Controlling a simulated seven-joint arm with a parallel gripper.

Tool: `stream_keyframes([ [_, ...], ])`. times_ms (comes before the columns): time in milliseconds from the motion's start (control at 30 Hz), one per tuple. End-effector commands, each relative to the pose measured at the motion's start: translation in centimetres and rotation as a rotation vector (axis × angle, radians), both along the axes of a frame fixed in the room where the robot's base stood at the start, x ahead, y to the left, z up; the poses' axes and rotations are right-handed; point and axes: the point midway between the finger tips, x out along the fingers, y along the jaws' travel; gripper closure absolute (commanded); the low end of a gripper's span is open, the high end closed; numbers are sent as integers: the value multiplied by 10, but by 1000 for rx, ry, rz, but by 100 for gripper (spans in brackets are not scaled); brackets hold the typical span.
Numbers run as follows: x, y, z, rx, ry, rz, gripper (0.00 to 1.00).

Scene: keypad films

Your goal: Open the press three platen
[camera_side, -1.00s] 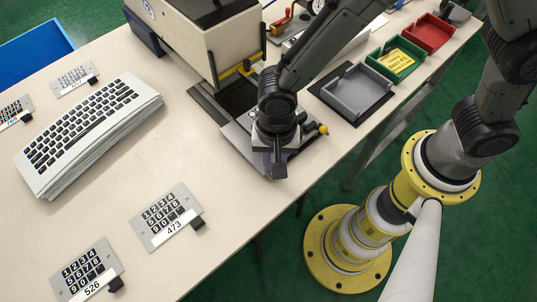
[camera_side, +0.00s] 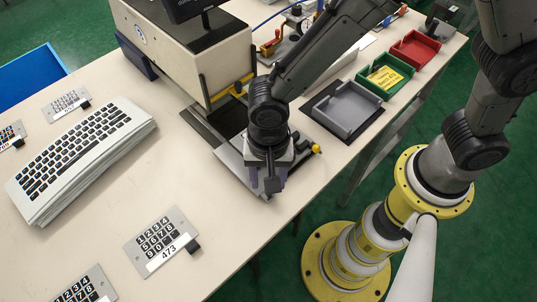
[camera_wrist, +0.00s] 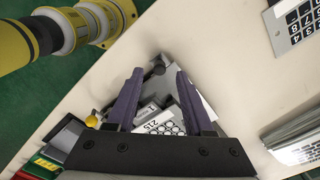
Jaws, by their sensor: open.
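The press (camera_side: 185,45) is a cream machine with a dark top on the bench; I see no number on it. A grey metal plate (camera_side: 232,160), which looks like its platen, lies in front of the press on dark rails. A yellow knob (camera_side: 316,149) is at its right side and also shows in the wrist view (camera_wrist: 92,121). My gripper (camera_side: 270,186) points down over the plate's front end and hides part of it. In the wrist view the purple fingers of my gripper (camera_wrist: 158,74) are apart, with a light film marked 215 (camera_wrist: 158,127) below. I cannot tell if they touch anything.
Grey (camera_side: 349,108), green (camera_side: 369,90) and red (camera_side: 420,48) trays stand to the right. A stack of keyboard films (camera_side: 118,150) and keypad plate 473 (camera_side: 163,242) lie left and in front. Bare bench lies between them and the plate.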

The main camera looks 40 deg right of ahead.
Motion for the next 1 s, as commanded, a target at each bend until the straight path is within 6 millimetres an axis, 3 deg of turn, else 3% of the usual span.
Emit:
stream_keyframes([
  [300, 1, 1, 71, 4, -4, 0, 48],
  [500, 0, 0, 102, 3, -3, 0, 48],
  [700, 0, 0, 114, 1, -1, 0, 48],
  [1000, 0, 0, 115, 0, 0, 0, 48],
])
